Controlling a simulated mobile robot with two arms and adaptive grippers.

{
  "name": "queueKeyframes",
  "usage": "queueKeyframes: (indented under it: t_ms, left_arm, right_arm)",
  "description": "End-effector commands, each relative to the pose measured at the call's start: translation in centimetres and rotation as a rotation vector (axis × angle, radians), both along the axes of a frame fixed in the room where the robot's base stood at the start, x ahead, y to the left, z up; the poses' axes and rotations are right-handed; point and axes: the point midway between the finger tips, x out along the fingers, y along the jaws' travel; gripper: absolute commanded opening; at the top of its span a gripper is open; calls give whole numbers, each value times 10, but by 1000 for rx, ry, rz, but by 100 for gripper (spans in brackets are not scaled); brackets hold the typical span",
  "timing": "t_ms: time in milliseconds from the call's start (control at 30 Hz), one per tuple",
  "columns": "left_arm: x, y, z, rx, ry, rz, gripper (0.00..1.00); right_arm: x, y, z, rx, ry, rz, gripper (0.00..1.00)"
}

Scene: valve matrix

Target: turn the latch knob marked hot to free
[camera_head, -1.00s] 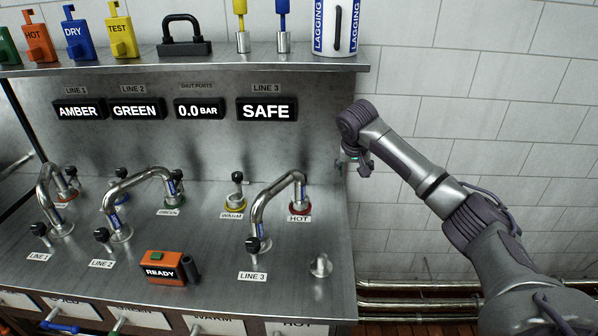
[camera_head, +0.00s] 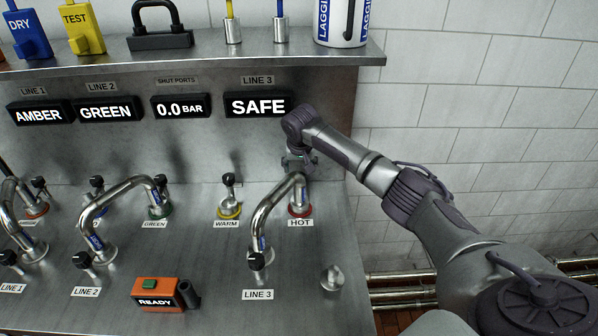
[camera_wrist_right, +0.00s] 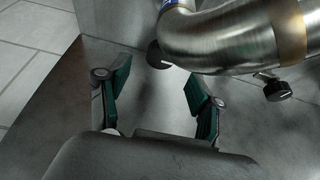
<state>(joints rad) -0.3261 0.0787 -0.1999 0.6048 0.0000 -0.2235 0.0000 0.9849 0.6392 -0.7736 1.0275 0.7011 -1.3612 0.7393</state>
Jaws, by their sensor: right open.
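The hot port (camera_head: 300,210) has a red ring and a HOT label (camera_head: 300,223) below it. The end of the bent Line 3 pipe (camera_head: 268,208) stands in it. In the head view I cannot make out its latch knob behind the pipe and gripper. My right gripper (camera_head: 299,166) is just above and behind this pipe end. In the wrist view its two green-padded fingers (camera_wrist_right: 158,95) are apart with nothing between the tips. A dark round knob (camera_wrist_right: 158,55) lies beyond them beside the pipe (camera_wrist_right: 228,38); I cannot tell for sure whether it is the hot one. My left gripper is not in view.
The warm port (camera_head: 229,211) with its black knob (camera_head: 229,180) is left of the hot port. Line 3's lower knob (camera_head: 257,261) is in front. The SAFE display (camera_head: 258,105) and shelf edge (camera_head: 200,62) are above. An orange READY box (camera_head: 158,293) stands at the front.

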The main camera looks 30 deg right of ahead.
Motion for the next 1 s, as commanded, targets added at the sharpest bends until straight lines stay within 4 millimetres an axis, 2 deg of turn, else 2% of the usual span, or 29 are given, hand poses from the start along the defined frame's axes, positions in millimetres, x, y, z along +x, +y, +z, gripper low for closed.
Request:
queueKeyframes:
  t_ms: [100,200,267,367,700,1000]
  left_arm:
    - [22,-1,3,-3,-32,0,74]
    - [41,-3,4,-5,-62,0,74]
    - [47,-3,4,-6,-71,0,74]
    - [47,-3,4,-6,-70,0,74]
    - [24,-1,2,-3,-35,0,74]
    - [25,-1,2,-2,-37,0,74]
  right_arm:
    - [7,-4,-21,1,4,-2,66]
    - [12,-7,-34,2,1,-1,66]
    - [14,-7,-38,2,0,-1,66]
    - [16,-9,-44,0,0,0,66]
    - [17,-10,-47,0,-1,0,66]
    - [17,-10,-47,0,0,-1,16]
